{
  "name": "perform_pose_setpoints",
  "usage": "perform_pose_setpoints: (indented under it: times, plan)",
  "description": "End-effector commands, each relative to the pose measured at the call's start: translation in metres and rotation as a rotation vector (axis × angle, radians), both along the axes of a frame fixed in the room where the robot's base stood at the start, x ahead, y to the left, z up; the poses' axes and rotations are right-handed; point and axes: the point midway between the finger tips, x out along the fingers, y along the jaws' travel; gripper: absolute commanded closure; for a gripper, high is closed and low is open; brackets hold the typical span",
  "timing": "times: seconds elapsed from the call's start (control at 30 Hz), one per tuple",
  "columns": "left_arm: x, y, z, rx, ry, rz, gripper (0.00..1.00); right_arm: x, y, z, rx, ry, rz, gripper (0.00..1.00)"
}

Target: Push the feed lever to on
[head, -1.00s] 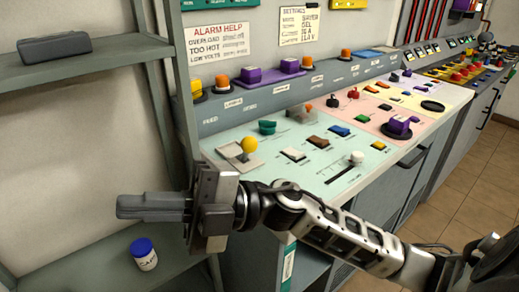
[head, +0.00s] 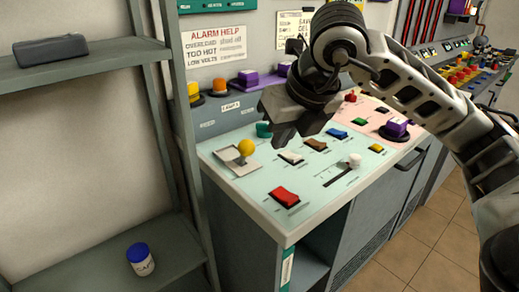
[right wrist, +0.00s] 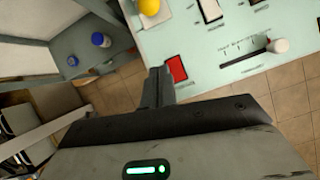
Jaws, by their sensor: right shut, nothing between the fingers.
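A lever with a yellow ball knob (head: 246,148) stands on a pale plate at the left end of the light green console top. It fits the feed lever, but I cannot read its label. The knob also shows at the top of the right wrist view (right wrist: 149,7). My right gripper (head: 287,138) is shut and empty, above the console to the right of the knob and apart from it. Its closed fingers show in the right wrist view (right wrist: 156,84). My left gripper is not in view.
A red rocker switch (head: 285,197), a white-knobbed slider (head: 354,160) and several other switches share the green panel. A grey shelf unit (head: 165,235) stands close on the left, with a blue-capped jar (head: 140,258) on it. Purple controls (head: 397,127) sit further right.

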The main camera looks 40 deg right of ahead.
Motion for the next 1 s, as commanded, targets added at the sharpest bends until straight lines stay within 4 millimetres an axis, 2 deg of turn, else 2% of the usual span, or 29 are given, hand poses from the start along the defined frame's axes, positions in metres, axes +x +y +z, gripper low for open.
perform_pose_setpoints:
  times: [0.17,0.57,0.8,1.0]
  plan:
    - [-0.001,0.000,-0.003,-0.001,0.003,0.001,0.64,0.007,0.000,-0.015,0.002,0.006,0.001,1.00]
    - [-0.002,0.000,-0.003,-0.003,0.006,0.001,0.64,0.045,0.000,-0.088,0.003,0.007,0.003,1.00]
    - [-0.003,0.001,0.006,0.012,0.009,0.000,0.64,0.077,-0.004,-0.079,0.004,0.000,0.002,1.00]
    - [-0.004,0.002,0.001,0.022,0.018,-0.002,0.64,0.085,-0.005,-0.079,0.002,0.002,0.003,1.00]
